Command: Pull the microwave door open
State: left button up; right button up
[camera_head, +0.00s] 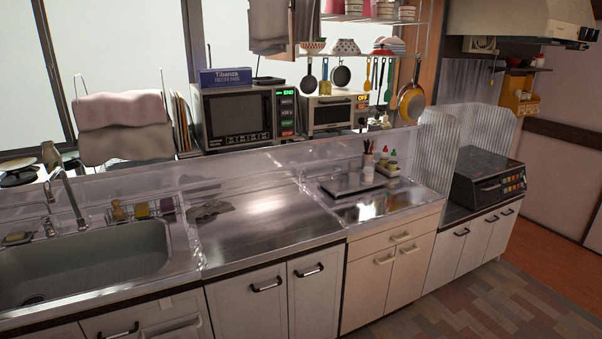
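The microwave (243,114) stands on the ledge behind the counter, a little left of the picture's middle. Its dark door (238,115) faces me and looks shut. A control panel with green lit text (286,112) is on the right of its front. A blue box (226,76) lies on top of it. Neither of my grippers shows in the head view.
A toaster oven (330,112) stands right of the microwave, under hanging utensils. A towel rack (124,110) is at its left. The sink (85,262) is at left.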

aim_at(231, 118)
jog(key=i+u, duration=0.3)
jog(key=i+l+u, duration=0.5)
jog(key=i+u, duration=0.15)
jog(key=i, duration=0.15)
